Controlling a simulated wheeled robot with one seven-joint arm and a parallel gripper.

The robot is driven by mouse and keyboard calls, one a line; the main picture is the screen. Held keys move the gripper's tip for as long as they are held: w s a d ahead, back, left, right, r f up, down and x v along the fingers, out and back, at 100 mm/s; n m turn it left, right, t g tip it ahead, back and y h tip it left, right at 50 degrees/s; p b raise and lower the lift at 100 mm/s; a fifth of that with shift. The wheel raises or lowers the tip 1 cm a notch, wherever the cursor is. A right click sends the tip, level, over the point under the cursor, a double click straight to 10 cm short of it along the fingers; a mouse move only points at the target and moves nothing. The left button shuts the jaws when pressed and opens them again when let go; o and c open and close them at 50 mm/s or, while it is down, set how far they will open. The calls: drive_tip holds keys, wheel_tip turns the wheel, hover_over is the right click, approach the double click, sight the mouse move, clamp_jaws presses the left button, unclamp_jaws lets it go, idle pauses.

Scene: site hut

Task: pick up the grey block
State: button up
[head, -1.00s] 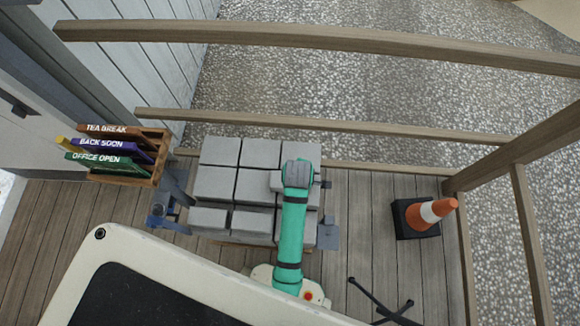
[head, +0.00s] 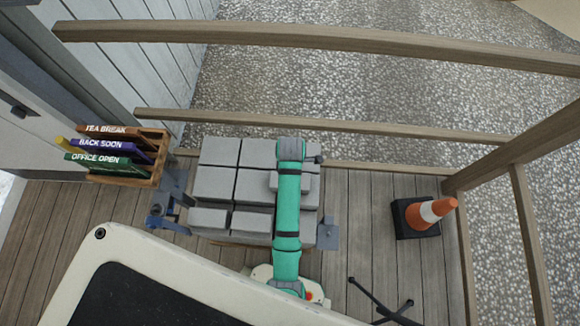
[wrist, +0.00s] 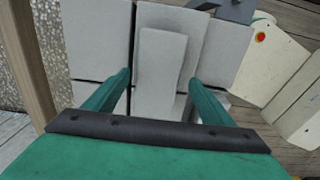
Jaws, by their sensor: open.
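A small grey block (wrist: 161,58) lies on top of larger grey blocks in the wrist view. In the head view its ends show on either side of my green arm, and its right end (head: 307,183) is clear of it. My gripper (wrist: 160,80) is open, with one green finger on each side of the block's near part. I cannot tell whether the fingers touch it. The fingers are hidden under my arm in the head view.
The larger grey blocks (head: 215,184) form a close-set layer on a stand with blue-grey brackets (head: 328,233). A sign rack (head: 155,175) stands at left. An orange cone (head: 436,210) stands at right on the plank deck. Wooden rails (head: 330,124) run behind.

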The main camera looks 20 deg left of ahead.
wheel_tip(320, 180, down, 4)
drive_tip(key=shift+w+a+f, duration=0.1)
drive_tip(key=shift+a, duration=0.05)
clamp_jaws()
idle(0.3)
